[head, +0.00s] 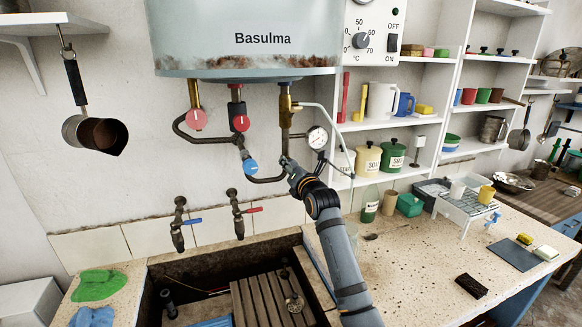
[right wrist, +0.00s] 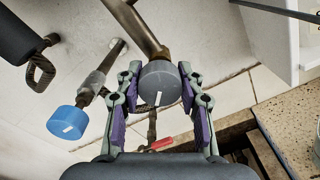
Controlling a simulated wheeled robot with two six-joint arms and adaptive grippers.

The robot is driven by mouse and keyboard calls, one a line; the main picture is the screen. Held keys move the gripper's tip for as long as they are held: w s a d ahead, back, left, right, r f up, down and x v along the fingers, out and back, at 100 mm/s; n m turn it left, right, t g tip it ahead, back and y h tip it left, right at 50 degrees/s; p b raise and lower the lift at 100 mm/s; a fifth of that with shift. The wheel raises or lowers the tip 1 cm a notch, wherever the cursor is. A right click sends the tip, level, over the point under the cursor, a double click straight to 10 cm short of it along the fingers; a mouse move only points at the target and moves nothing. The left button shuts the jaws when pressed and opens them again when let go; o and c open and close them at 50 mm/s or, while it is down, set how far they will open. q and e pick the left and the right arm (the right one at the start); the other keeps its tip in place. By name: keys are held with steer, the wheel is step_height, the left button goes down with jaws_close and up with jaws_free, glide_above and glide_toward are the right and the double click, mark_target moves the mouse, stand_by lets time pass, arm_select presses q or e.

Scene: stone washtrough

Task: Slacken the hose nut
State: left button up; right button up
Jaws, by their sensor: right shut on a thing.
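A grey round piece (right wrist: 160,84) with a white mark, which I take for the hose nut, sits at the end of a brass-coloured pipe (right wrist: 142,28) in the right wrist view. My right gripper (right wrist: 159,98) is shut on it, one finger on each side. In the head view my right gripper (head: 288,163) reaches up to the pipework under the water heater (head: 250,40) and hides the grey piece. A blue knob with a white mark (right wrist: 67,122) is apart from the fingers, to their left; it also shows in the head view (head: 250,167). My left gripper is not in view.
Red knobs (head: 196,120) and a pressure gauge (head: 317,137) hang close around the pipes. Two wall taps (head: 239,212) stand above the stone trough (head: 160,275). Shelves (head: 420,122) with jars and cups are at the right. A worktop (head: 415,275) lies below them.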

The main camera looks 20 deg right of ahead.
steer(key=shift+r, duration=0.5)
steer(key=o, duration=1.2)
steer(key=shift+w+f, duration=0.1)
steer(key=shift+f, duration=0.15)
steer(key=shift+s+f, duration=0.1)
steer(key=shift+s, duration=0.1)
steer(key=shift+s+f, duration=0.1)
steer(key=shift+s, duration=0.25)
steer(key=s, duration=1.1)
steer(key=shift+d+r, duration=0.2)
